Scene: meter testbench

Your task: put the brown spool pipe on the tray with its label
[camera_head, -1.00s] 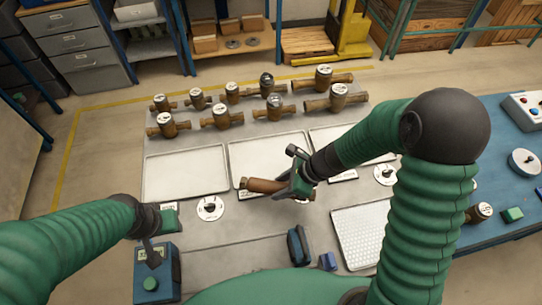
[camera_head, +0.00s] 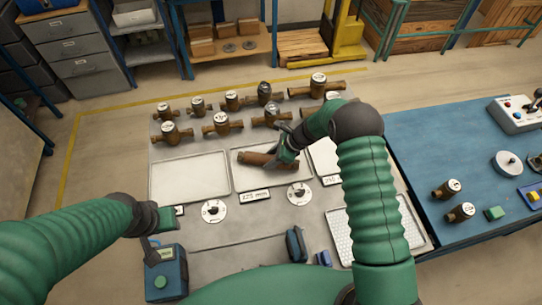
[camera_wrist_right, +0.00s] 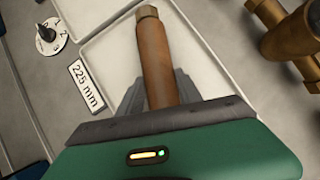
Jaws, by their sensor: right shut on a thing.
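The brown spool pipe (camera_head: 258,159) is a short cylinder with a hex-like end. My right gripper (camera_head: 284,154) is shut on it. The pipe is over the middle white tray (camera_head: 240,182); I cannot tell whether it touches the tray floor. In the right wrist view the pipe (camera_wrist_right: 155,62) lies between the gripper's grey fingers (camera_wrist_right: 158,88), with the tray (camera_wrist_right: 205,60) behind it. A label reading 225 mm (camera_head: 255,195) lies in front of this tray and shows in the wrist view (camera_wrist_right: 86,86). My left gripper (camera_head: 168,218) is at the bench's left front; its jaws are unclear.
Several brass meters (camera_head: 222,122) stand in rows behind the trays. An empty tray (camera_head: 188,178) is to the left, and another tray (camera_head: 325,158) is partly hidden by my right arm. A perforated white tray (camera_head: 350,235) and a blue box (camera_head: 166,275) are in front.

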